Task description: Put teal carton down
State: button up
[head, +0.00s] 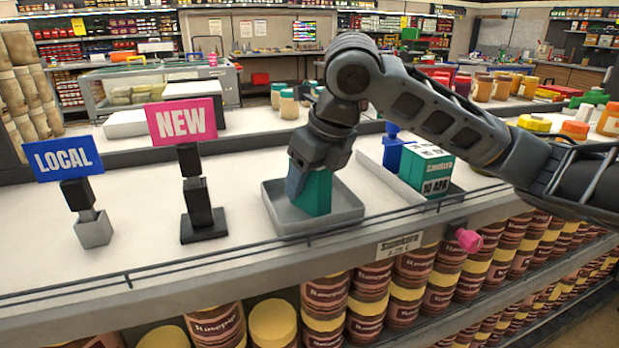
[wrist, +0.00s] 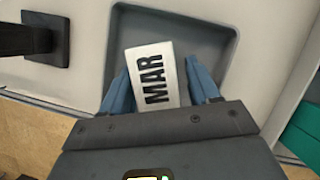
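A teal carton (head: 318,193) is between the fingers of my gripper (head: 305,188), low over or in a grey tray (head: 351,206) on the counter. The head view does not show clearly whether its base touches the tray floor. In the wrist view the carton's white top (wrist: 156,76) reads "MAR". Another teal carton (head: 428,172), marked "10 APR", stands in a second tray (head: 408,188) to the right.
A pink "NEW" sign (head: 181,121) on a black stand and a blue "LOCAL" sign (head: 63,159) stand left of the tray. A blue object (head: 393,150) is behind the second carton. A thin rail (head: 180,266) runs along the counter's front edge.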

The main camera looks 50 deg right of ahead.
jog(key=shift+o, duration=0.2)
jog(key=shift+r, duration=0.35)
jog(key=d+v, duration=0.1)
jog(key=v, duration=1)
jog(key=shift+s+a+r+p, duration=0.25)
jog(key=shift+a+p, duration=0.15)
jog(key=shift+a, duration=0.1)
jog(key=shift+c, duration=0.4)
dwell(1.0)
